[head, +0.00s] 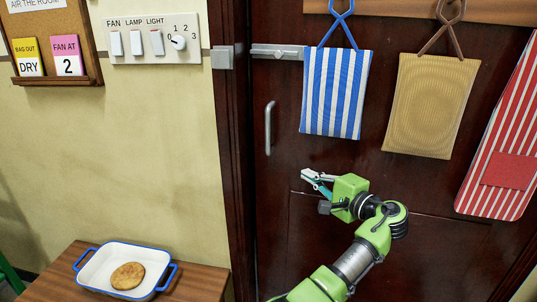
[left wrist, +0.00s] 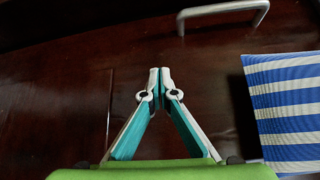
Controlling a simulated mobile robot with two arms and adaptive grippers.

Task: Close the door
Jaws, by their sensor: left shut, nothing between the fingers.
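The dark brown wooden door (head: 390,225) fills the right half of the head view, beside the dark door frame (head: 230,150). I cannot tell whether it sits fully flush in the frame. Its metal bar handle (head: 268,128) stands upright near the left edge; the handle also shows in the left wrist view (left wrist: 225,9). A metal bolt (head: 278,52) is higher up, with a grey block (head: 222,57) on the frame. My left gripper (head: 306,174) is shut and empty in front of the door, below and right of the handle. My right gripper is not in view.
A blue-and-white striped bag (head: 336,95), a tan mat (head: 432,105) and a red-and-white striped cloth (head: 500,150) hang on the door. A side table (head: 50,283) with a white tray (head: 90,275) holding a round bread (head: 128,275) stands lower left. A switch panel (head: 150,40) is on the wall.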

